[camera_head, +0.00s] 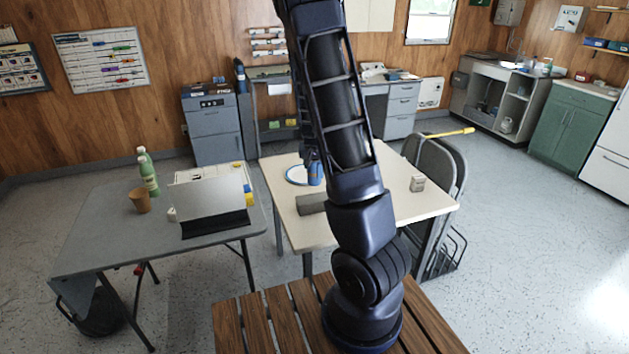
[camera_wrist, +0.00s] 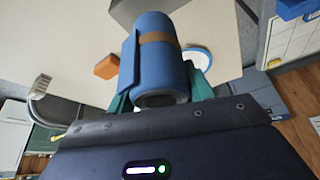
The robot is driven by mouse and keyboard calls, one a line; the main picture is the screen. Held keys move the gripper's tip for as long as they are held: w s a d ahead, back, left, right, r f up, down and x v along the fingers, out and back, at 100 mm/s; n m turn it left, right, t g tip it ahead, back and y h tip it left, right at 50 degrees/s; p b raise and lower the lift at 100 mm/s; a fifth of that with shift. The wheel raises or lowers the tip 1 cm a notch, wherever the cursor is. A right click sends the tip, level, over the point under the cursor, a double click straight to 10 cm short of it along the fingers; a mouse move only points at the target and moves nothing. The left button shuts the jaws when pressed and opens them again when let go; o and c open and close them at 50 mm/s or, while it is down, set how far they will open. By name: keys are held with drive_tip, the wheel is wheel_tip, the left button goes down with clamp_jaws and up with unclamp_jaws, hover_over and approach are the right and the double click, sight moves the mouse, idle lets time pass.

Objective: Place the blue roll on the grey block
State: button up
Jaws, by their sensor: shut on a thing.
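My gripper (camera_wrist: 160,88) is shut on the blue roll (camera_wrist: 152,50), which has a brown band around it. The teal fingers sit on both sides of the roll. In the head view the blue roll (camera_head: 315,174) looks upright below my gripper (camera_head: 312,158), over the cream table; whether it touches the tabletop I cannot tell. The grey block (camera_head: 311,204) lies on the table, nearer the camera than the roll and apart from it. In the wrist view part of the grey block (camera_wrist: 130,10) shows at the top edge, partly behind the roll.
A blue-rimmed white plate (camera_head: 297,175) is close beside the roll on the cream table (camera_head: 285,225). A small beige object (camera_head: 417,184) stands at the table's right. The wrist view shows an orange block (camera_wrist: 107,67). Folding chairs (camera_head: 436,160) stand at the table's right side.

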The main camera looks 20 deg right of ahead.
sight(314, 166)
drive_tip(key=shift+f, duration=3.65)
drive_tip(key=o, duration=1)
drive_tip(key=shift+f, duration=0.15)
drive_tip(key=shift+o, duration=0.2)
drive_tip(key=shift+v, duration=6.3)
drive_tip(key=s+a+r+n+y, duration=0.1)
drive_tip(key=s+a+r+n, duration=0.1)
drive_tip(key=s+r, duration=0.9)
drive_tip(key=s+a+r+n, duration=0.2)
drive_tip(key=s+a+r, duration=0.2)
drive_tip(key=s+r, duration=0.7)
drive_tip(key=shift+s+a+t+y, duration=0.2)
drive_tip(key=shift+s+t+y, duration=0.15)
drive_tip(key=shift+s, duration=3.4)
